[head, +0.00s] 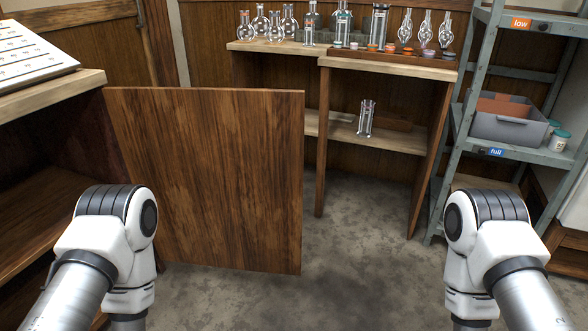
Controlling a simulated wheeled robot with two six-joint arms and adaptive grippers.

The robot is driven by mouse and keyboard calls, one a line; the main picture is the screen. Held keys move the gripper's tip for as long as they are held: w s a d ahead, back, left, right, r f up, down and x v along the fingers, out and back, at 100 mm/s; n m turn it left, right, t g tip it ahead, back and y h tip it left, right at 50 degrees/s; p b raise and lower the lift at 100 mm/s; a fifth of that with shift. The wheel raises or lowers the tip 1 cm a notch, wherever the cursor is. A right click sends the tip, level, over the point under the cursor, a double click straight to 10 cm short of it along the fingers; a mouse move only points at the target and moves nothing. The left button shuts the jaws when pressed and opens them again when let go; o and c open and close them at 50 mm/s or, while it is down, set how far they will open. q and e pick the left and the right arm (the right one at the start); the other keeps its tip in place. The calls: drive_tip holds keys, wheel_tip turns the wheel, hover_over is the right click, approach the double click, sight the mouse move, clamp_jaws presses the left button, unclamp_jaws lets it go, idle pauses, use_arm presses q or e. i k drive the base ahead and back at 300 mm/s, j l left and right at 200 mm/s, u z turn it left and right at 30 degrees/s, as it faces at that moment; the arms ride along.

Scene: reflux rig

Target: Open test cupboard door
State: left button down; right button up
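A brown wooden cupboard door (215,170) stands upright in the middle left of the head view. Its left edge meets the front corner of a dark wooden cupboard (45,185) with a pale top, at the left edge. The door stands out from the cupboard, swung open, and the cupboard's inside shows behind my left arm. I see no handle on the door face in view. Both my arms come up from the bottom corners, but neither gripper shows in the head view.
A pale wooden bench (390,67) at the back carries several glass flasks and tubes. A glass vessel (366,118) stands on its lower shelf. A grey metal rack (465,100) with a grey bin (500,128) is at the right. The floor (370,240) between door and rack is clear.

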sight(222, 168)
drive_tip(key=i+j+z, duration=0.1)
drive_tip(key=z, duration=0.25)
drive_tip(key=i+j+z, duration=0.15)
drive_tip(key=i+z, duration=0.25)
drive_tip(key=i+j+z, duration=0.1)
drive_tip(key=z, duration=0.25)
drive_tip(key=j, duration=0.1)
